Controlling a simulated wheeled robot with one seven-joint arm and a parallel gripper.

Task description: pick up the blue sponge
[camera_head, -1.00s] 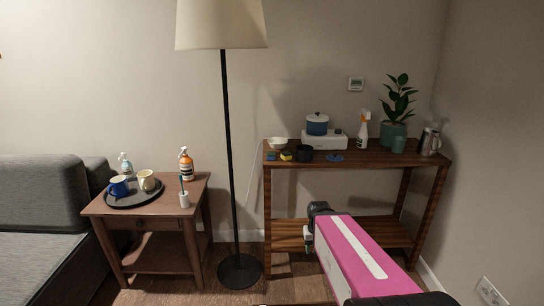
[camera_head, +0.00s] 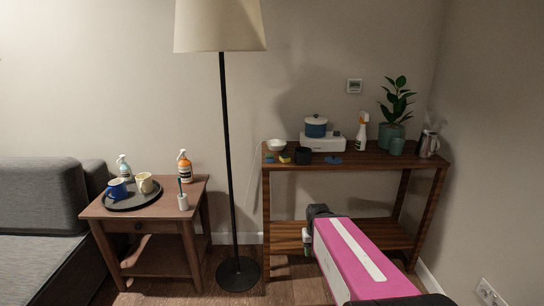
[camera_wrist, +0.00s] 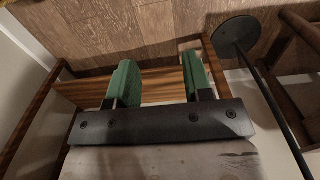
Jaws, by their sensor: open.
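My gripper (camera_head: 306,240) is below the tabletop, in front of the table's lower shelf, well apart from the sponge. In the wrist view, my gripper (camera_wrist: 160,80) shows two green finger pads spread apart with nothing between them. The sponge is not in the wrist view.
A side table (camera_head: 160,220) is further left.

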